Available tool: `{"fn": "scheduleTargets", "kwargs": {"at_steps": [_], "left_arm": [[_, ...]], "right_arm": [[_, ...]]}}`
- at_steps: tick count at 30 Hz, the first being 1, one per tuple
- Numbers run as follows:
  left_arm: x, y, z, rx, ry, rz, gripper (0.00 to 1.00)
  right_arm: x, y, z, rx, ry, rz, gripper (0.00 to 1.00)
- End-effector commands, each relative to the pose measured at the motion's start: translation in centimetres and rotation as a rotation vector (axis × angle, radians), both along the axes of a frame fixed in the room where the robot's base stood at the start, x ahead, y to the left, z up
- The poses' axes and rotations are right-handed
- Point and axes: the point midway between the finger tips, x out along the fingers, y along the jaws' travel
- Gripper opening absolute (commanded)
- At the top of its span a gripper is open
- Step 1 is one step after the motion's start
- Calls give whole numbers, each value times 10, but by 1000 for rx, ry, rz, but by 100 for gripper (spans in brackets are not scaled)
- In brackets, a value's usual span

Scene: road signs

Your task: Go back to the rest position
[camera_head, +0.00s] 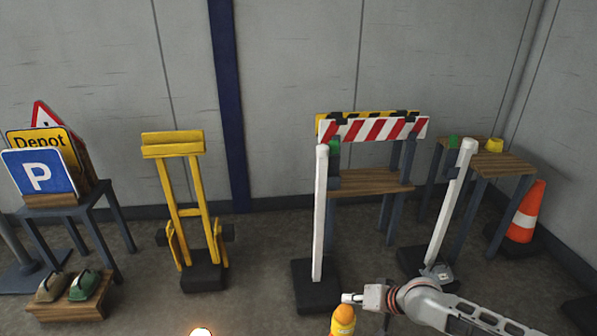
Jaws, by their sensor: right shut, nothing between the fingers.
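My right gripper (350,298) is at the bottom, right of the middle, at the end of my arm that comes in from the lower right. It points to the left. Its fingers are shut with nothing between them. An orange-topped yellow object (343,322) shows just below the fingertips, cut off by the lower edge; I cannot tell whether they touch. My left gripper is not in view.
Two white posts (320,215) (452,205) on dark bases stand near my right arm. Behind are a striped barrier board (375,129) on a wooden-topped table (372,181) and a cone (524,213). A yellow stand (189,205) and signs (40,177) are left. Open floor lies between.

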Motion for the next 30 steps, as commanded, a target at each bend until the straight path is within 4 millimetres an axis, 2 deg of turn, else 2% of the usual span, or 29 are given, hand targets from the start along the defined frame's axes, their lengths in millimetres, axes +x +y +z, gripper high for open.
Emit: {"fn": "scheduleTargets", "kwargs": {"at_steps": [5, 9, 15, 19, 23, 30], "left_arm": [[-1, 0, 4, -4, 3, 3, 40], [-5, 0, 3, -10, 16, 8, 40], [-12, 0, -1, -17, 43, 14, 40], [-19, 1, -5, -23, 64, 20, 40], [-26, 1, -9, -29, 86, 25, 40], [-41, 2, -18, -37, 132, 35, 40]], "right_arm": [[-32, 36, 1, 6, -54, 70, 0], [-72, 71, 6, 2, -143, 139, 0], [-127, 97, 16, -39, -272, 188, 0], [-163, 98, 22, -95, -343, 193, 0], [-199, 86, 27, -177, -398, 183, 0], [-271, 39, 31, -393, -436, 169, 0]]}}
